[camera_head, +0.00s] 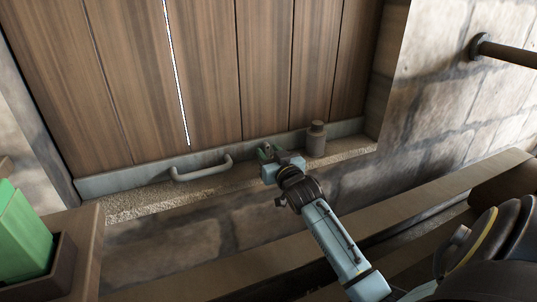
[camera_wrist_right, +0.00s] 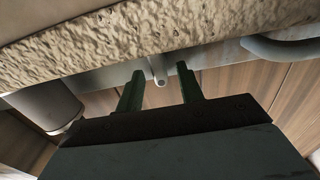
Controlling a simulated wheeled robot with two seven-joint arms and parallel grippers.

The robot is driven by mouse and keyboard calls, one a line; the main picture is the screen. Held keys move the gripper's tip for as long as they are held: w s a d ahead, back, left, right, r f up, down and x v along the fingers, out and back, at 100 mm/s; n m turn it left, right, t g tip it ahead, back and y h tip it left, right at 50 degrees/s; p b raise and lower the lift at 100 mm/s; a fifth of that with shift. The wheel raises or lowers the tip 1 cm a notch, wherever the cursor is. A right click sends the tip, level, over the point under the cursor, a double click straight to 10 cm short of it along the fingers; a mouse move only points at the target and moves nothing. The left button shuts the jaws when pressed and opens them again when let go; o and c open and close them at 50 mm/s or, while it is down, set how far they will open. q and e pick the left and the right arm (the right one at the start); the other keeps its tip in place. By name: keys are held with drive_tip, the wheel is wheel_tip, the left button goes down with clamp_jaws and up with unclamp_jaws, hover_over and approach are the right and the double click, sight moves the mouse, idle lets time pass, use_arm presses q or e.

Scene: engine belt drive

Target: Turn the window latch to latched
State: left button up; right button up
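My right gripper (camera_head: 267,151) reaches over the stone sill to the grey rail at the bottom of the wooden window boards. In the right wrist view its two dark green fingers (camera_wrist_right: 161,86) stand apart with nothing held. A small grey metal tab with a rounded end, which looks like the latch (camera_wrist_right: 160,76), sits on the rail beyond the fingertips, in the gap between them as seen. I cannot tell whether the fingers reach around it. In the head view the gripper hides that spot. My left gripper is not in view.
A curved grey handle (camera_head: 203,169) is on the rail left of the gripper. A grey-brown jar (camera_head: 316,139) stands on the sill (camera_head: 140,202) close to its right. A green object in a brown box (camera_head: 60,270) is at lower left. A pipe (camera_head: 505,53) juts from the wall.

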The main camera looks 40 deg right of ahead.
drive_tip(key=shift+w+d, duration=0.15)
drive_tip(key=shift+w, duration=0.35)
clamp_jaws()
